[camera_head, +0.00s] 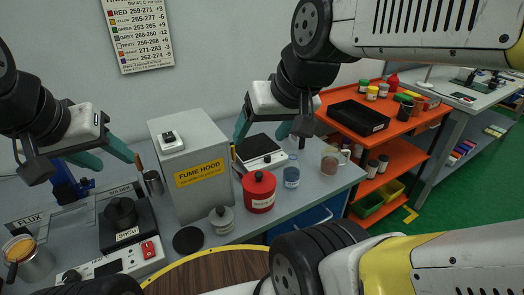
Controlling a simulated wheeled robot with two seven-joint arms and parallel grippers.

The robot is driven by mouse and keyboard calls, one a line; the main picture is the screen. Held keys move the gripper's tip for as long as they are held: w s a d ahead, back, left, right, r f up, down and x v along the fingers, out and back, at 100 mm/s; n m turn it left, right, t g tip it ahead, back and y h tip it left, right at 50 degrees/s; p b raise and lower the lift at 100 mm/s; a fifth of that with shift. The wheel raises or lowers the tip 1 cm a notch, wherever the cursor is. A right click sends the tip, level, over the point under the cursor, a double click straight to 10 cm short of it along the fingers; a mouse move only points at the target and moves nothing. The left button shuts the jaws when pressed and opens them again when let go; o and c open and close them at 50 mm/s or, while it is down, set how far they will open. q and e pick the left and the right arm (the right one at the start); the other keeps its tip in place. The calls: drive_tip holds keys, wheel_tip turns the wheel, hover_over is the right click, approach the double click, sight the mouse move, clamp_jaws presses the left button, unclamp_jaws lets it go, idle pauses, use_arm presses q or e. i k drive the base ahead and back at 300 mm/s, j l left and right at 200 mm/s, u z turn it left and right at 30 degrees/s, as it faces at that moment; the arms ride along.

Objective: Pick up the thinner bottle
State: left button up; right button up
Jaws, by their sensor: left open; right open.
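A small clear bottle with a blue label or contents (291,176) stands on the grey bench, right of a red lidded canister (259,192). I cannot read its label, so I cannot confirm that it is the thinner bottle. My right gripper (259,139) is open and empty, with teal fingers, above and left of the clear bottle, over a dark-topped device (260,150). My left gripper (116,163) is open and empty over the left of the bench, beside a metal cup with a brush (153,183).
A grey fume hood box (198,190) stands between my grippers. A glass mug (329,161) is right of the clear bottle; a grey lidded jar (222,218) is in front of the hood. An orange cart (395,140) with a black tray (358,117) is at right.

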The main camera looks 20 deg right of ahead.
sight(291, 171)
drive_tip(key=z, duration=1.4)
drive_tip(key=k+j+z, duration=0.5)
drive_tip(key=i+l, duration=0.05)
drive_tip(key=l, duration=0.05)
